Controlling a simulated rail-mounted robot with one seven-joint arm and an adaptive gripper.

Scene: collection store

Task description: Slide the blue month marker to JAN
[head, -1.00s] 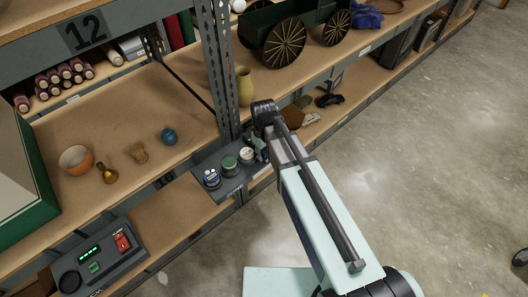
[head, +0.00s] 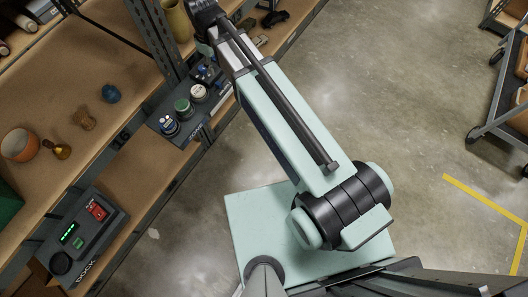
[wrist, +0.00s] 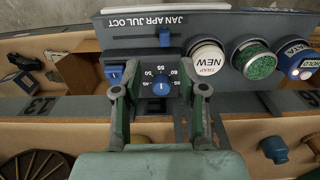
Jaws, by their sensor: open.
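My gripper (wrist: 160,92) is open. Its two fingers lie left and right of a blue dial (wrist: 160,84) in the picture, below the marker and apart from it. Nothing is held. In the head view the panel (head: 160,115) is small, and my arm hides part of its far end.
A blue switch (wrist: 114,74) is close to the left finger. A control box (head: 85,235) stands on the lower shelf. A shelf upright (head: 125,45) rises near the panel.

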